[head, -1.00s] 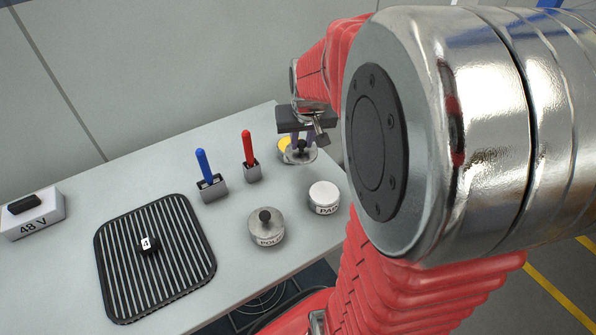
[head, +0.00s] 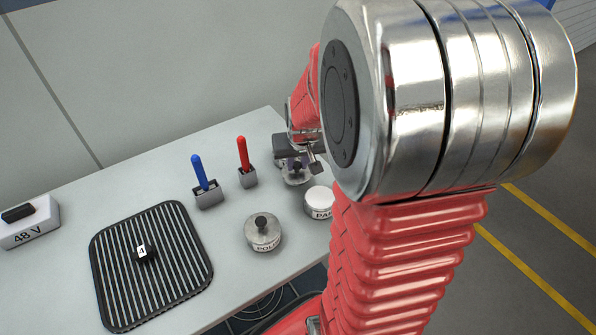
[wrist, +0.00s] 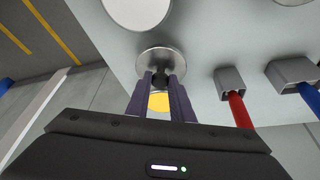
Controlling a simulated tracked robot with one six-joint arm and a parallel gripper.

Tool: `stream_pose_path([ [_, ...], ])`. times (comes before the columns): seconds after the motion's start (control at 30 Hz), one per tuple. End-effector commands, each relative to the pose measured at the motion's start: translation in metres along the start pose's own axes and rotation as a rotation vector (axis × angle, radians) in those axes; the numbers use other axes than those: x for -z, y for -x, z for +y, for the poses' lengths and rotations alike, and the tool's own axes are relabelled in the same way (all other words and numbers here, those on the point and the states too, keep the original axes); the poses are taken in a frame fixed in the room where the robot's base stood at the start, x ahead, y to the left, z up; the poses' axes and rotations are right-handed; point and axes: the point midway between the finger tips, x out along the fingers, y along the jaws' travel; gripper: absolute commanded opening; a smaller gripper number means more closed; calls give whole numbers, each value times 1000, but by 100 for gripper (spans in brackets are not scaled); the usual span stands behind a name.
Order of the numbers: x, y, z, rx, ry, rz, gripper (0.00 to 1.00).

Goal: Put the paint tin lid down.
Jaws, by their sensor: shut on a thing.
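The paint tin lid is a grey metal disc (head: 295,178) with a dark knob, at the back right of the bench in the head view. It also shows in the wrist view as a shiny disc (wrist: 158,57). My gripper (wrist: 163,80) is shut on the lid's knob, and the lid looks level and low over the bench. I cannot tell whether it touches the bench top. A yellow round thing (wrist: 159,102) shows between my fingers in the wrist view; it is hidden in the head view.
A white-topped tin marked "PA" (head: 319,202) stands close in front of the lid. A lidded tin marked "POL" (head: 263,233) is nearer. Red (head: 245,162) and blue (head: 203,182) handles stand in grey holders to the left. A ribbed black mat (head: 180,265) lies further left.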

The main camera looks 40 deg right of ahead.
Motion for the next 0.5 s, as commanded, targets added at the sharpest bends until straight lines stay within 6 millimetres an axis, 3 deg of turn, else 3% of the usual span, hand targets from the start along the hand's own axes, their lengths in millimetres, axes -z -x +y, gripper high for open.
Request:
stream_pose_path([
  [0.3, -13, -30, 0, 0, 0, -3, 0],
  [0.5, -14, -34, 1, -1, -1, 0, 0],
])
